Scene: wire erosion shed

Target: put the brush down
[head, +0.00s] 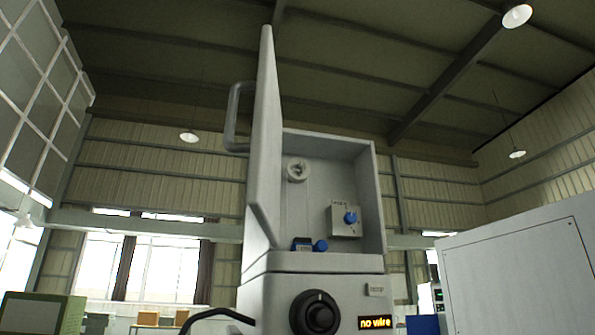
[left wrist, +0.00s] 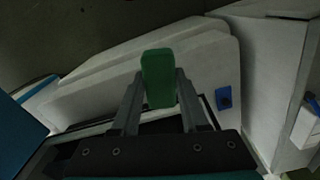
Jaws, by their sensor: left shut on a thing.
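In the left wrist view my left gripper (left wrist: 160,82) is shut on a green block-like piece (left wrist: 158,66), which I take to be the brush's handle. The piece stands up between the two fingers and reaches a little past their tips. Bristles are not visible. Pale slab-like surfaces (left wrist: 85,92) lie behind and below it, and I cannot tell whether the brush touches them. Neither gripper shows in the head view, and my right gripper is in no view.
In the head view a grey machine cabinet (head: 328,143) stands ahead with its door (head: 267,140) swung open. Below are a black knob (head: 314,312) and a display (head: 375,322) reading "no wire". A large pale housing (head: 520,275) is at the right, a green-edged box (head: 40,312) lower left.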

